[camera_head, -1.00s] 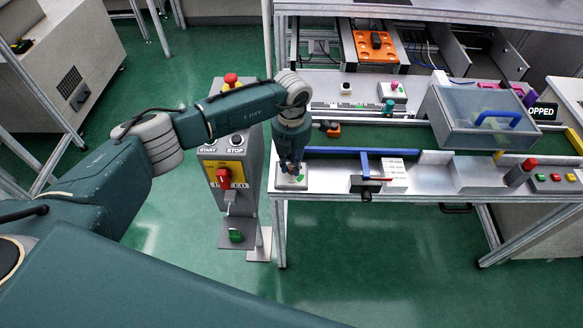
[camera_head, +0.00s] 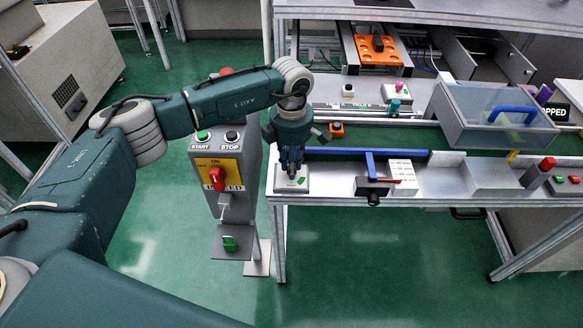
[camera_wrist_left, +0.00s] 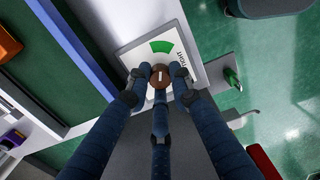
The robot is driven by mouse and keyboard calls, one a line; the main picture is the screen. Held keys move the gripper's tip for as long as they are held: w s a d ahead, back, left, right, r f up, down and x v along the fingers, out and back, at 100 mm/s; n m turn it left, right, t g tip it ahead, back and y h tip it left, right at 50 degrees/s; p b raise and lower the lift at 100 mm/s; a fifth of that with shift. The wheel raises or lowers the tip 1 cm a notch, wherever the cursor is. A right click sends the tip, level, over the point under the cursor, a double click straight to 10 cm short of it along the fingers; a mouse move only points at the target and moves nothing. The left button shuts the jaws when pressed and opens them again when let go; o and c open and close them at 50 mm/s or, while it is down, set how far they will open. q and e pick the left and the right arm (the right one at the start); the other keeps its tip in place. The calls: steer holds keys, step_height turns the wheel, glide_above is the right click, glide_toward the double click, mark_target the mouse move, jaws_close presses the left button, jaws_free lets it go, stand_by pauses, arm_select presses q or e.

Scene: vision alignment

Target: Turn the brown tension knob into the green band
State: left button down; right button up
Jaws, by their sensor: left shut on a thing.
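The brown tension knob (camera_wrist_left: 160,77) shows in the left wrist view, with a short white mark on its top. The mark runs roughly up and down in that picture. The green band (camera_wrist_left: 161,46) is a curved patch just above the knob, on a white plate (camera_wrist_left: 132,58) with dark lettering at its right. My left gripper (camera_wrist_left: 160,80) is shut on the knob, its fingers around the sides. In the head view my left gripper (camera_head: 291,172) points down at the plate (camera_head: 280,185) on the bench's left front corner and hides the knob. My right gripper is not in view.
A blue rail (camera_head: 330,151) and green conveyor belt (camera_head: 385,138) lie behind the plate. A red-handled block (camera_head: 374,190) is to the right. A control pedestal (camera_head: 225,160) with a red switch stands close left of the bench.

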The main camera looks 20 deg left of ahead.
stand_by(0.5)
arm_select(q)
steer(key=c, duration=1.5)
jaws_free()
steer(key=shift+c, duration=0.2)
step_height(320, 180, up, 12)
